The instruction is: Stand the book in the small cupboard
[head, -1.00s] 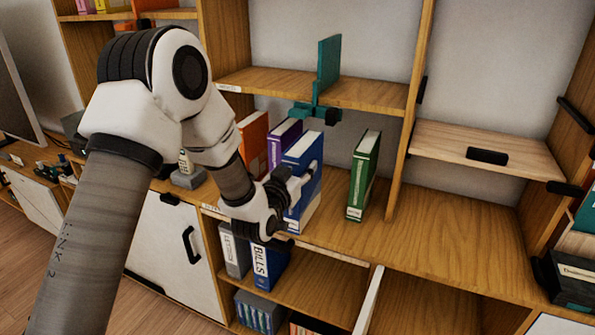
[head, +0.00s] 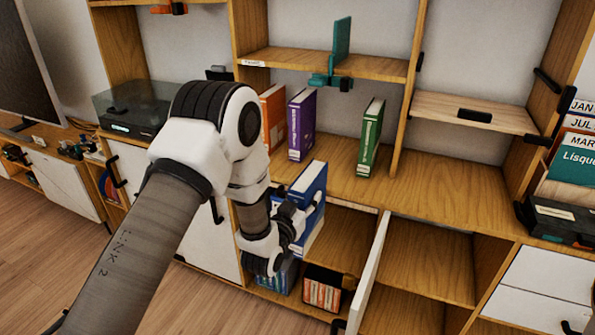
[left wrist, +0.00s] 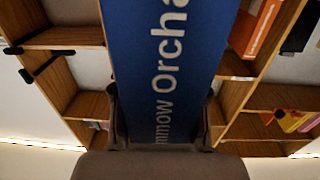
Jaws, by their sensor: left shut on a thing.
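A blue book (head: 309,183) is held upright, slightly tilted, in front of the shelf edge. My left gripper (head: 292,218) is shut on it, gripping its lower part. In the left wrist view the book's blue cover (left wrist: 170,55) with pale lettering fills the middle, between the gripper's fingers. A low cupboard (head: 425,262) stands open at lower centre, its pale door (head: 368,275) swung outward and seen nearly edge-on. I cannot tell for certain that this is the small cupboard. My right gripper is not in view.
A purple book (head: 301,125), a green book (head: 370,138) and an orange book (head: 273,115) stand on the shelf. A teal bracket (head: 341,45) sits above.

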